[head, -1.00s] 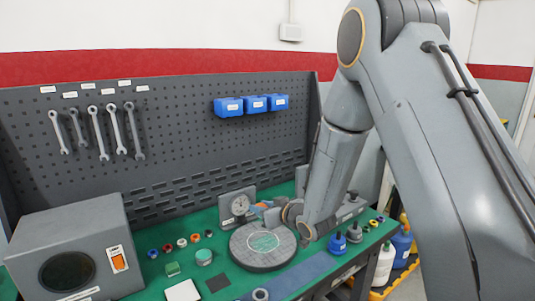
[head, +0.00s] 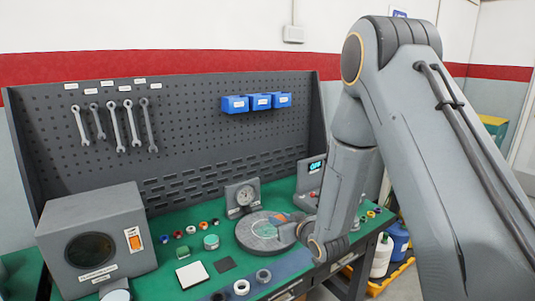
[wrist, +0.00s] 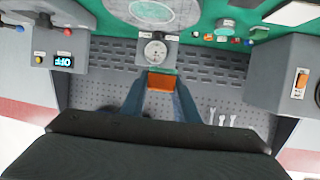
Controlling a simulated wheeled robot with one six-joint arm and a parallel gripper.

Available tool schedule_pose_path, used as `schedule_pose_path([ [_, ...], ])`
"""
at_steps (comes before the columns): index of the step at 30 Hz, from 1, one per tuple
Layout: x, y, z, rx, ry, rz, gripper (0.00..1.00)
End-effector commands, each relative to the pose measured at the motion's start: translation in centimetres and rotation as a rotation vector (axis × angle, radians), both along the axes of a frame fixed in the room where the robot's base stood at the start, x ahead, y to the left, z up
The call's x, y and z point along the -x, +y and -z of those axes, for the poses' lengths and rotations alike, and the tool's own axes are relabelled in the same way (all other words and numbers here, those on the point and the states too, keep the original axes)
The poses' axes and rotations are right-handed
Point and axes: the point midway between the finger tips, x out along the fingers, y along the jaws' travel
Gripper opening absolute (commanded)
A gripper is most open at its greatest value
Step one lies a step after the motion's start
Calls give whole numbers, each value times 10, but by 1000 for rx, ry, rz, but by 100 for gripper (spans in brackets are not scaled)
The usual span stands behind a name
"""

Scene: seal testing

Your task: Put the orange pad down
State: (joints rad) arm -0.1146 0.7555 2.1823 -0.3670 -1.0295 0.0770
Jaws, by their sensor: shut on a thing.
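The orange pad (wrist: 161,82) is a small flat piece between the two fingers of my gripper (wrist: 160,92) in the wrist view. My gripper is shut on it. In the head view, a small orange patch of the pad (head: 278,219) shows at my gripper (head: 285,222), by the right part of a round grey plate (head: 248,243). The plate has a pale green ring on top and also shows at the top of the wrist view (wrist: 187,16). The head view does not tell whether the pad touches the plate.
A dial gauge (head: 244,196) stands behind the plate. A grey box with a dark round window (head: 120,225) is at left. Several small coloured rings, a white tile (head: 192,275) and a dark square (head: 225,264) lie on the green bench. A box with a lit display (head: 311,172) stands at back right.

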Motion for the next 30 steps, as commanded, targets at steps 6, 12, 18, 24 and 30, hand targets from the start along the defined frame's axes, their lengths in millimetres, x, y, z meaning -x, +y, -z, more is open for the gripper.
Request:
schedule_pose_path([
  [6,18,-46,39,2,7,136,2],
  [12,44,-100,75,2,6,293,2],
  [18,68,-139,97,2,4,406,2],
  [24,75,-155,114,0,0,450,2],
  [30,69,-154,134,0,0,449,2],
])
